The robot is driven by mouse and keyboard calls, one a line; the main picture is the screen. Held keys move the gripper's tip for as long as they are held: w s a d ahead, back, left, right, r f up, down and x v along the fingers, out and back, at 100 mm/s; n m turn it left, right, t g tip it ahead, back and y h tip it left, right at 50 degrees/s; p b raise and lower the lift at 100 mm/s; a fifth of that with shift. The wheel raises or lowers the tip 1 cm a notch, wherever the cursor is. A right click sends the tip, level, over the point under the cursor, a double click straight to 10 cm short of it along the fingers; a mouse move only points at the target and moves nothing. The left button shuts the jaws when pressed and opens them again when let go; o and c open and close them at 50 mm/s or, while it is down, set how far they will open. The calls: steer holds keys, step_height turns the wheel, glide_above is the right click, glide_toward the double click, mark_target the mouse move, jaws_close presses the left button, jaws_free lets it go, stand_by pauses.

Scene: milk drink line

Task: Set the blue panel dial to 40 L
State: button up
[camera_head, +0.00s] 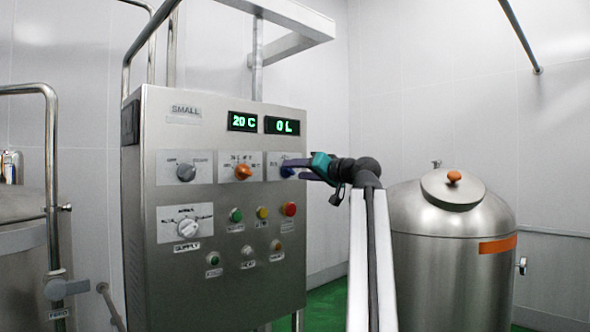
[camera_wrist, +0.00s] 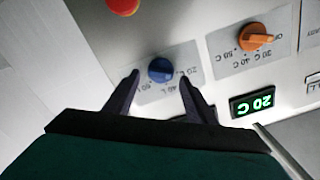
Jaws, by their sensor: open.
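The blue dial (camera_head: 287,171) is on the upper right of the steel control panel (camera_head: 220,280), partly covered by my gripper in the head view. In the wrist view the blue dial (camera_wrist: 160,70) shows upside down between the tips of my gripper (camera_wrist: 159,75). Its label carries litre marks, of which "40 L" can be made out. My gripper (camera_head: 284,168) is open, with one finger on each side of the dial; contact cannot be told. The right display (camera_head: 282,126) reads 0 L.
The left display (camera_head: 242,122) reads 20 C. The orange dial (camera_head: 243,172) sits left of the blue one, and a red button (camera_head: 289,209) is just below. Other dials and several buttons share the panel. A steel tank (camera_head: 450,260) stands at the right.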

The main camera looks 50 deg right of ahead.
steer(key=shift+w, duration=0.65)
steer(key=c, duration=1.1)
steer(key=shift+o, duration=0.3)
steer(key=shift+a, duration=0.1)
